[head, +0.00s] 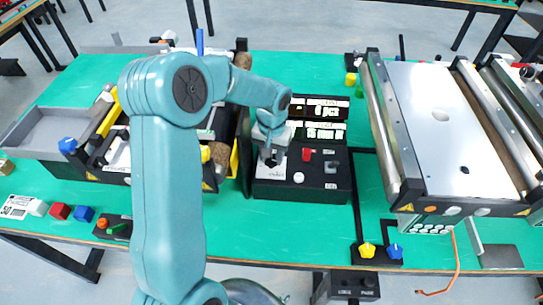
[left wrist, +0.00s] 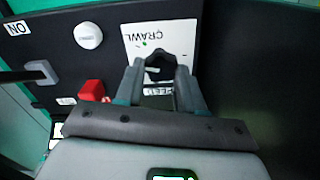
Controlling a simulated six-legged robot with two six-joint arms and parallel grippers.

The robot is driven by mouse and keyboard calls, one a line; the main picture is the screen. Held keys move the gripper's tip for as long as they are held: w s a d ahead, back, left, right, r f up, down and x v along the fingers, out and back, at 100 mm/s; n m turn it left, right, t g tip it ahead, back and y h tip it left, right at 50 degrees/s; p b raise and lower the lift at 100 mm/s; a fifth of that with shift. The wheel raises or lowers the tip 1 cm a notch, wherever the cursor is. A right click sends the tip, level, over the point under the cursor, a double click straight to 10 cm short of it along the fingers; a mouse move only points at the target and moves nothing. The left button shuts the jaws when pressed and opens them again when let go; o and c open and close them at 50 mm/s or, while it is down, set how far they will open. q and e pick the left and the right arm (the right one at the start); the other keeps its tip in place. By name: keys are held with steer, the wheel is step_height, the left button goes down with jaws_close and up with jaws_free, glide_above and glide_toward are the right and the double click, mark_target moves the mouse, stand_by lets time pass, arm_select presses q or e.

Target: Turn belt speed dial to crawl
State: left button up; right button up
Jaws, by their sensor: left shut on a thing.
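The belt speed dial (left wrist: 159,66) is a black knob on a white scale plate (left wrist: 168,36) marked CRAWL in the left wrist view. A pale pointer mark shows on the knob, and a small green dot sits near the CRAWL word. My left gripper (left wrist: 160,76) is shut on the dial, with one finger on each side. In the head view my left gripper (head: 270,157) reaches down to the left part of the black control panel (head: 310,191) and mostly hides the dial there. My right gripper is not in view.
Beside the dial are a red switch (left wrist: 91,90), a white round button (left wrist: 88,35) and a grey lever (left wrist: 42,73). Two displays (head: 318,120) stand behind the panel. A conveyor (head: 440,110) is on the right, a grey tray (head: 50,128) on the left.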

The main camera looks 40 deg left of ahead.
mark_target(273, 159)
arm_select(q)
steer(key=m, duration=0.5)
steer(key=shift+w+r+m+b, duration=0.1)
steer(key=shift+m+b, duration=0.2)
steer(key=shift+b, duration=0.1)
stand_by(0.4)
steer(key=o, duration=1)
steer(key=shift+d, duration=0.1)
steer(key=shift+o, duration=0.2)
step_height(273, 159, up, 16)
steer(key=shift+r, duration=0.2)
